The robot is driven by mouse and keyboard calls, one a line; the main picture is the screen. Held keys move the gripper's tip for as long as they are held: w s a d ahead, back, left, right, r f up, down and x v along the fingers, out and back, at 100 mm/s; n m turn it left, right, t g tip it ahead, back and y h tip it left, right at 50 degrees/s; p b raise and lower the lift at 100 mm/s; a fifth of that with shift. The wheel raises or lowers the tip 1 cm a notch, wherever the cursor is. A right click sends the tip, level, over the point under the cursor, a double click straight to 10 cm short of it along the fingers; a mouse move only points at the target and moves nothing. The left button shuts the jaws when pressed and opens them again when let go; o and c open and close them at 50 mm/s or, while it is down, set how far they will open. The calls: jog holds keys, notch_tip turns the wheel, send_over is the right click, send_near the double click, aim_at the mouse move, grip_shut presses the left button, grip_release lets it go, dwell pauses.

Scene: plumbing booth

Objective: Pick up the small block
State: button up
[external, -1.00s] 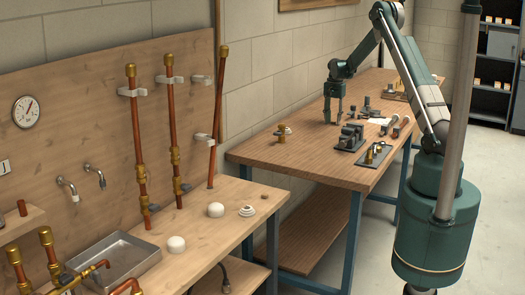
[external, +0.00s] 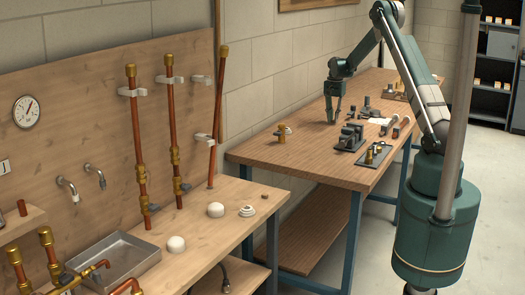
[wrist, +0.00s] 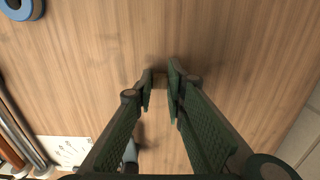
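The small block (wrist: 160,81) is a small brown piece, close in colour to the wooden bench top, and shows between my fingertips in the wrist view. My gripper (wrist: 160,76) points down at the bench with its two dark green fingers drawn close on either side of the block. In the external view my gripper (external: 333,121) is low over the far wooden bench (external: 300,160), with its tips at about the bench surface. The block cannot be made out there, hidden by the fingers or too small.
A brass fitting (external: 283,130) stands left of my gripper. A dark metal fixture (external: 350,138) and a dark tray (external: 388,151) with brass parts lie nearer the front. A white sheet (wrist: 65,150) and a blue ring (wrist: 20,9) show in the wrist view.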

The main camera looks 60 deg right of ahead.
notch_tip(320, 180, up, 9)
dwell(0.5)
jog(key=shift+r, duration=0.1)
dwell(0.9)
